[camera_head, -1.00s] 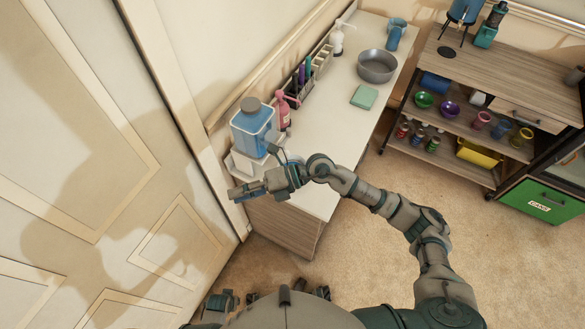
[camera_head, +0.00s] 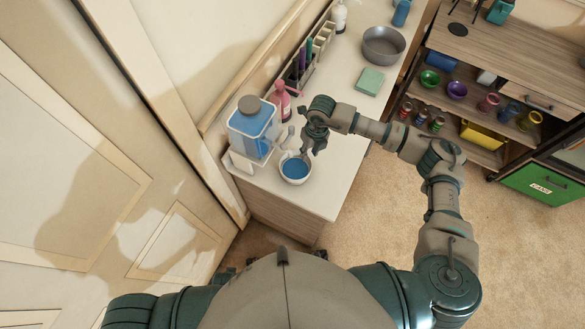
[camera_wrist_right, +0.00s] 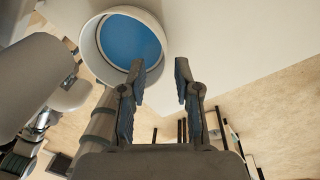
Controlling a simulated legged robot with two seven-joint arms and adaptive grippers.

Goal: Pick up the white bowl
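The white bowl (camera_head: 296,182) holds blue liquid and stands upright on the white counter, just in front of the dispenser. In the right wrist view, the bowl (camera_wrist_right: 88,45) is at the upper left, beyond the fingers. My right gripper (camera_head: 309,150) is above and to the right of the bowl's rim. In the right wrist view, its two fingers (camera_wrist_right: 158,72) are apart with nothing between them. The left finger overlaps the bowl's rim in that picture; I cannot tell whether it touches. My left gripper is not in view.
A dispenser with blue liquid (camera_head: 252,122) stands close behind the bowl. A pink pump bottle (camera_head: 281,103) is behind the gripper. A green sponge (camera_head: 369,81) and grey basin (camera_head: 383,46) are farther along the counter (camera_head: 318,190). Counter space right of the bowl is clear.

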